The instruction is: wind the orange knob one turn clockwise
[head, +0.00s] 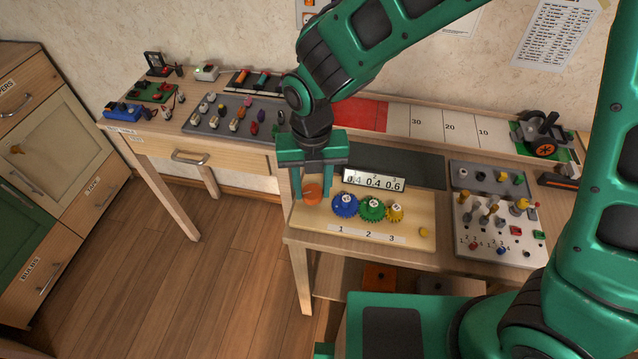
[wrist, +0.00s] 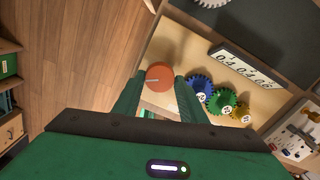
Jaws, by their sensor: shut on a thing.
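The orange knob (head: 312,194) is round and stands at the left end of a pale wooden board (head: 300,222). In the wrist view the knob (wrist: 159,76) shows a light line on its top face, running roughly left to right near the left side. My gripper (head: 312,190) points down over the knob, with one green finger on each side of it. The fingers are shut on the knob, and in the wrist view my gripper (wrist: 158,86) has its tips at the knob's sides.
A blue gear (head: 345,206), a green gear (head: 372,210) and a yellow gear (head: 395,213) stand right of the knob. A number display (head: 374,181) is behind them. A grey panel with pegs (head: 490,240) lies farther right. Open floor (head: 190,290) is at the left.

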